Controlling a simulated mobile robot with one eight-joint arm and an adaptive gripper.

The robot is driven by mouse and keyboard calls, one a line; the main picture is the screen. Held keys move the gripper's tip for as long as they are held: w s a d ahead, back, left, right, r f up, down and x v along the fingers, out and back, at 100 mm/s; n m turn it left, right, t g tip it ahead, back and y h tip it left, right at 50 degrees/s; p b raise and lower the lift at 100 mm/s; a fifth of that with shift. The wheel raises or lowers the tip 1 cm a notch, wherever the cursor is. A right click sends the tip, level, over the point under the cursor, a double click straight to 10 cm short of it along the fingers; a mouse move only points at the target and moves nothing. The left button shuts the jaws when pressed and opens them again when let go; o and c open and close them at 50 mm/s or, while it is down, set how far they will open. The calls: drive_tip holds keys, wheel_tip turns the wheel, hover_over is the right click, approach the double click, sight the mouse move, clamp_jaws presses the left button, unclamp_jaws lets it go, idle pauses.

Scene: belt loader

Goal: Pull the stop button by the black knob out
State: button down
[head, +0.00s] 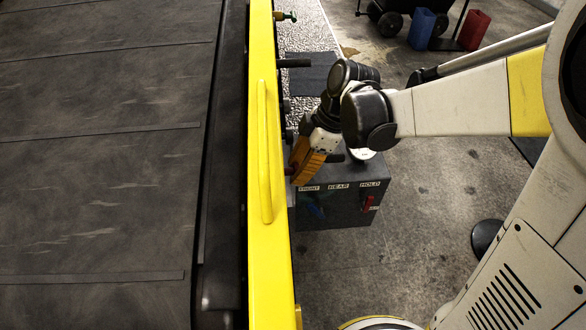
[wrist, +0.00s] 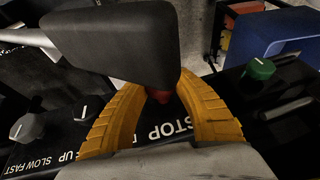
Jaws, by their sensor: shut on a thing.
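The stop button (wrist: 160,96) is a small red piece in the wrist view, beside the white word STOP on a dark panel. A dark grey block-shaped knob (wrist: 120,45) on a pale rod stands in front and hides most of the button. My gripper (wrist: 164,92) has its orange fingers curved in around the button, with the tips close together behind the block. In the head view my gripper (head: 303,165) reaches down to the panel by the yellow rail, and the button itself is hard to make out there.
A grey dial (wrist: 27,127) and a green knob (wrist: 259,69) flank the fingers. A control box (head: 340,208) with a red switch (head: 368,203) stands below my gripper. The yellow rail (head: 262,250) and belt (head: 100,170) lie left. Floor on the right is mostly clear.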

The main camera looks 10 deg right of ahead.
drive_tip(key=c, duration=0.9)
unclamp_jaws()
drive_tip(key=shift+d, duration=0.25)
drive_tip(key=v, duration=1.2)
drive_tip(key=shift+a, duration=0.1)
drive_tip(key=s+d+f+m+t+h+b, duration=0.1)
drive_tip(key=s+d+f+m+t+b, duration=0.1)
drive_tip(key=m, duration=0.4)
drive_tip(key=s+d+f+m+t+h+b, duration=0.2)
drive_tip(key=s+d+f+m, duration=0.1)
drive_tip(key=s+m, duration=0.2)
drive_tip(key=s+d+f+m+t+h+b, duration=0.1)
drive_tip(key=s+d+f+m+t, duration=0.1)
drive_tip(key=m, duration=0.4)
drive_tip(key=shift+s+d+f+m+t+h+b, duration=0.15)
drive_tip(key=shift+s+f+t+b, duration=0.1)
drive_tip(key=shift+s, duration=0.15)
drive_tip(key=shift+s+d+f+m+t+h+b, duration=0.15)
drive_tip(key=shift+s+f+t, duration=0.1)
drive_tip(key=shift+s, duration=0.2)
